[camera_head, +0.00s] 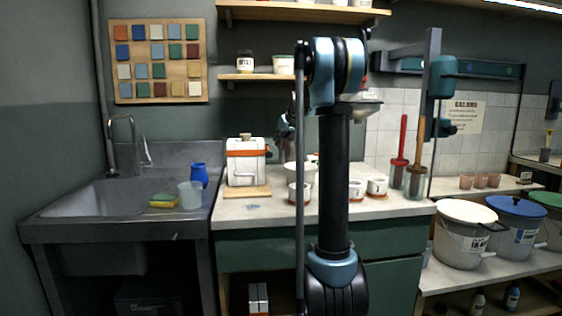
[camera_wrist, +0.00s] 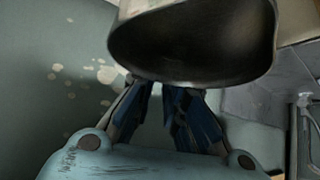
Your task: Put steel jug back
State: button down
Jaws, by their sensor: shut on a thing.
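The steel jug (camera_wrist: 200,45) fills the top middle of the wrist view, its wide mouth and dark interior facing the camera. My gripper (camera_wrist: 160,90) is shut on the jug, its two blue fingers meeting at the jug's near edge. The contact itself is partly hidden under the rim. In the head view my arm stands in the middle of the picture and hides part of the counter.
The counter (camera_head: 255,209) holds a white box with an orange band (camera_head: 246,163) and several small pots. A sink (camera_head: 120,195) with a blue jug (camera_head: 198,175), clear cup and sponge is left. Shelves (camera_head: 262,77) hang above. Lidded buckets (camera_head: 466,235) stand right.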

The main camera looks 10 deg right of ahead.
notch_tip(320, 180, down, 6)
dwell(0.5)
jog(key=shift+f, duration=0.1)
jog(key=c, duration=1.6)
grip_release()
jog(key=shift+c, duration=0.2)
notch_tip(320, 180, up, 9)
send_over(285, 150)
jog(key=w+d, duration=0.2)
jog(key=shift+w+d+f, duration=0.1)
jog(key=shift+w+f, duration=0.05)
jog(key=shift+w, duration=0.05)
